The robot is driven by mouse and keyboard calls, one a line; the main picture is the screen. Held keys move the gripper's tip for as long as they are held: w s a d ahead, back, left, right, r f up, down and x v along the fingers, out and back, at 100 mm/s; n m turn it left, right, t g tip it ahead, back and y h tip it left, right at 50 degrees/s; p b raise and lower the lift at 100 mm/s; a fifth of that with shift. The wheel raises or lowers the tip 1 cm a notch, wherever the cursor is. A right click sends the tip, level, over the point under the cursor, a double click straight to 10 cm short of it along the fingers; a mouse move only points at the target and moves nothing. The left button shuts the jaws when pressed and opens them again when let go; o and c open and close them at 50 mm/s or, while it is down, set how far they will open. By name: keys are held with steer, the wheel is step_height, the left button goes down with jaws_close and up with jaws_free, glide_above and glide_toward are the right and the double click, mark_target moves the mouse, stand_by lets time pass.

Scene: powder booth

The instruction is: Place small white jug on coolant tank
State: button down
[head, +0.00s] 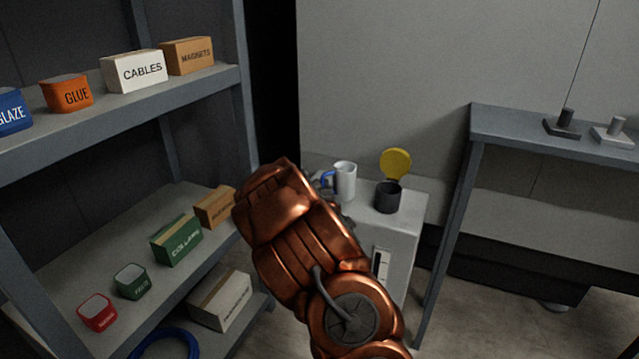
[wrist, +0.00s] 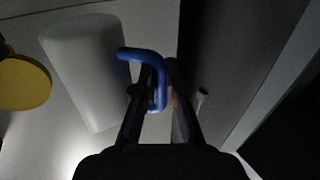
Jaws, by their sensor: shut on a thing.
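The small white jug (head: 345,181) with a blue handle (head: 327,180) is upright at the left part of the coolant tank's top. The tank (head: 405,238) is a pale grey box with a light strip on its front. My gripper (wrist: 159,88) is shut on the jug's blue handle (wrist: 140,54) in the wrist view, with the white jug body (wrist: 85,75) to its left. In the head view my copper arm hides most of the gripper and part of the tank. I cannot tell whether the jug's base touches the tank top.
A dark open cylinder (head: 388,197) is on the tank right of the jug, with a yellow disc (head: 396,163) behind it. A shelf rack (head: 120,110) with labelled boxes stands left. A grey bench (head: 540,140) stands right. A pale wall (head: 400,70) is behind the tank.

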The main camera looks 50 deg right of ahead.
steer(key=shift+f+b+x, duration=0.25)
steer(key=shift+b+x, duration=0.15)
steer(key=shift+x, duration=1.7)
steer(key=shift+f+b+x, duration=0.2)
steer(key=shift+b+x, duration=0.2)
steer(key=shift+x, duration=1.7)
steer(key=shift+w+f, duration=0.15)
steer(key=shift+f+b, duration=0.7)
steer(key=shift+f, duration=0.9)
steer(key=shift+f, duration=0.15)
steer(key=c, duration=1.2)
jaws_free()
steer(key=shift+c, duration=0.2)
steer(key=p+v, duration=0.5)
steer(key=v, duration=0.7)
